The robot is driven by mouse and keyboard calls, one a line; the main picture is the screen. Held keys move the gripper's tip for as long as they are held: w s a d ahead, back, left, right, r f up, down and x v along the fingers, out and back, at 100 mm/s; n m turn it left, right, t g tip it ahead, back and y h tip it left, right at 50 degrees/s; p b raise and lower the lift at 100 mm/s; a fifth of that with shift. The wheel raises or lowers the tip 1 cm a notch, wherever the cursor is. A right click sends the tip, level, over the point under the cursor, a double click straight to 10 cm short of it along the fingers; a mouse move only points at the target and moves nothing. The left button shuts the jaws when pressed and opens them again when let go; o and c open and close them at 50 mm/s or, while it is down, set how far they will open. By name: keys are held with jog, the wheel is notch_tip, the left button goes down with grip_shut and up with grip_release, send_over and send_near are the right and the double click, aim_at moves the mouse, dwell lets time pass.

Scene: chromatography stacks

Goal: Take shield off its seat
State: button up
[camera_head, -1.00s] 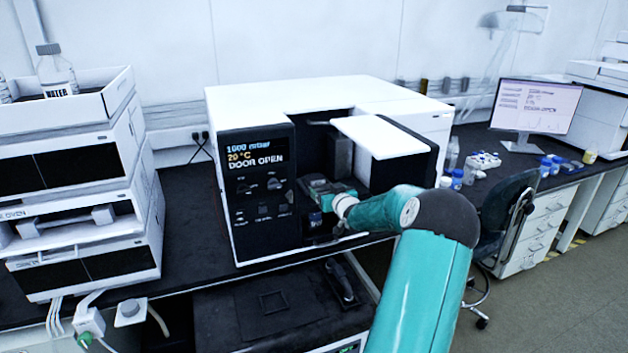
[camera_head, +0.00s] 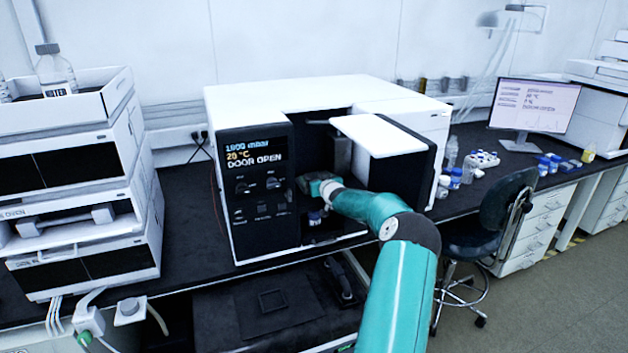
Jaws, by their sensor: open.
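The white and black instrument (camera_head: 262,190) stands on the bench with its door open; its screen reads "DOOR OPEN". My gripper (camera_head: 312,187) is inside the open chamber, near the left side of the opening, and is open. My teal arm reaches in from the lower right and covers part of the chamber. A small blue-and-white part (camera_head: 315,217) sits just below my gripper. A grey upright part (camera_head: 341,155) stands deeper in the chamber. I cannot tell which part is the shield, nor whether my gripper touches anything.
The open door section (camera_head: 400,165) stands close to the right of my arm. Stacked modules (camera_head: 75,180) with a water bottle (camera_head: 56,72) on top are at the left. A monitor (camera_head: 535,105), small vials and a chair (camera_head: 500,220) are at the right.

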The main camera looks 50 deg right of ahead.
jog(key=shift+r, duration=0.1)
jog(key=c, duration=1.2)
